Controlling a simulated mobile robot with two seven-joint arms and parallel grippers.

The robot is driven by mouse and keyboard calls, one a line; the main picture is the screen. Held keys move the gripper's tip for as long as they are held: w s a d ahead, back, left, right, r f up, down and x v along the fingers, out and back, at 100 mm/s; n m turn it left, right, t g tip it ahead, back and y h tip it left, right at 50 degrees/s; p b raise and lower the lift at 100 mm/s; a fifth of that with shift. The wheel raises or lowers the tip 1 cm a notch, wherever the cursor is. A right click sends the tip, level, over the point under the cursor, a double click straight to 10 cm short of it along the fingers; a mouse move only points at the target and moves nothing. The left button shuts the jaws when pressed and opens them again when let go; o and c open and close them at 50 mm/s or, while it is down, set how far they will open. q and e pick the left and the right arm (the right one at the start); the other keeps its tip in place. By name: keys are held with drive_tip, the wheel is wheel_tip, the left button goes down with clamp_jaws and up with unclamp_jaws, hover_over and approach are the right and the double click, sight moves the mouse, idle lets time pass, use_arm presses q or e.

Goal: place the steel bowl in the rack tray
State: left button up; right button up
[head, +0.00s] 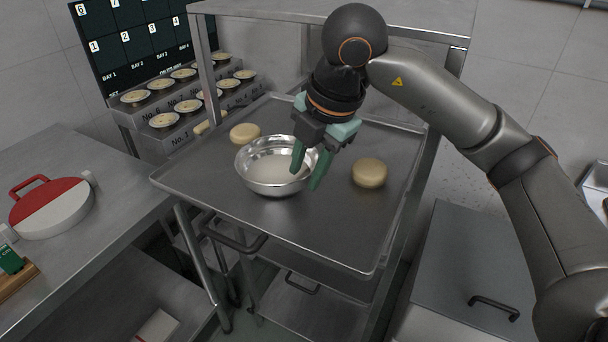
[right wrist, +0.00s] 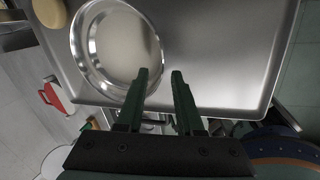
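The steel bowl (head: 274,172) stands upright on the rack tray (head: 215,205), left of the tray's middle. Its inside bottom looks pale; I cannot tell whether that is contents. My right gripper (head: 309,172) is at the bowl's right rim, fingers pointing down and apart. One green finger overlaps the bowl's rim and the other is just outside it on the right. In the right wrist view, the bowl (right wrist: 118,50) is beyond the left fingertip, and a clear gap shows between the fingers (right wrist: 160,75). Whether either finger touches the rim is unclear. My left gripper is out of view.
Round dough pieces lie on the tray behind the bowl (head: 245,133) and to its right (head: 369,173). A stepped stand (head: 187,119) with several small filled tins is behind left. A counter (head: 95,200) with a red-and-white round item (head: 52,207) is at left. The tray's front right is bare.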

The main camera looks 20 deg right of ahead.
drive_tip(key=v, duration=0.9)
drive_tip(key=shift+r+p, duration=0.35)
drive_tip(key=shift+p, duration=0.05)
idle(0.7)
